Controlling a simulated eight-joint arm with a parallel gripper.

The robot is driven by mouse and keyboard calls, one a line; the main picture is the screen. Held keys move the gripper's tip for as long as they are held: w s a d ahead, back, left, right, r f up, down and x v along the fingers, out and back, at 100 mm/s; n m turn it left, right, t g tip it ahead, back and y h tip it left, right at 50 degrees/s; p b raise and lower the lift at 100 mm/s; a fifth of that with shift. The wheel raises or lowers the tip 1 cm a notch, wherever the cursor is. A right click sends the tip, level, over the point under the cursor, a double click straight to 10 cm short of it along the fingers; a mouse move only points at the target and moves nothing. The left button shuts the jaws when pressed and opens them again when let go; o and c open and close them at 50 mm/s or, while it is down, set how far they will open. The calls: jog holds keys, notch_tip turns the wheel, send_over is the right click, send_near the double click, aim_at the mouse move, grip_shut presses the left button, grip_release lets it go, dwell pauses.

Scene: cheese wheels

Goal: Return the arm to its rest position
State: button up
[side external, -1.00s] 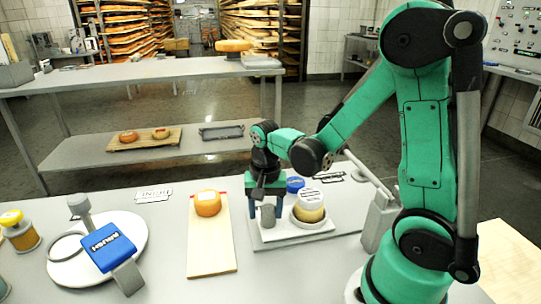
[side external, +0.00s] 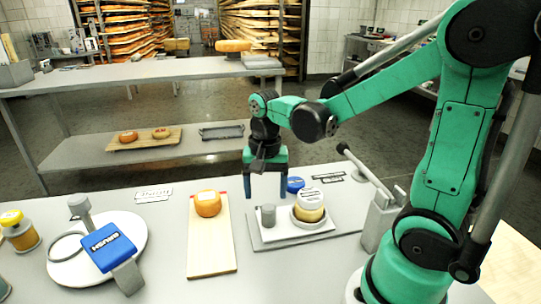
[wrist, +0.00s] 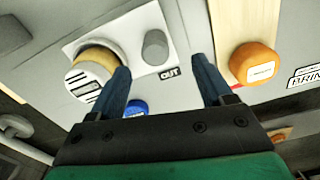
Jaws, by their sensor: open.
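My gripper (side external: 265,188) is open and empty. It hangs with its fingers pointing down above the press plate, clear of everything under it. In the wrist view my gripper (wrist: 165,80) shows two blue fingers spread apart with nothing between them. Under it a grey cylinder (side external: 268,216) stands on the white tray (side external: 300,234). It also shows in the wrist view (wrist: 155,47). Beside it on the tray is a yellow cheese with a white labelled top (side external: 310,206), seen in the wrist view as well (wrist: 96,68).
An orange cheese (side external: 208,203) sits on a wooden board (side external: 212,250) to the left. A blue round item (side external: 295,184) lies behind the tray. A lever (side external: 365,170) rises at the right. A white round stand (side external: 130,235) with a blue block (side external: 107,247) is at the left.

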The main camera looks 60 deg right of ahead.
jog(key=shift+r, duration=0.2)
jog(key=shift+a+r+n+t, duration=0.3)
jog(key=shift+a+n+t, duration=0.1)
jog(key=shift+n, duration=0.1)
jog(key=a+r+n+t, duration=0.4)
jog(key=a+n+t, duration=0.1)
jog(key=n, duration=0.5)
jog(key=shift+s+a+t, duration=0.2)
jog(key=shift+s+t, duration=0.15)
jog(key=shift+t, duration=0.35)
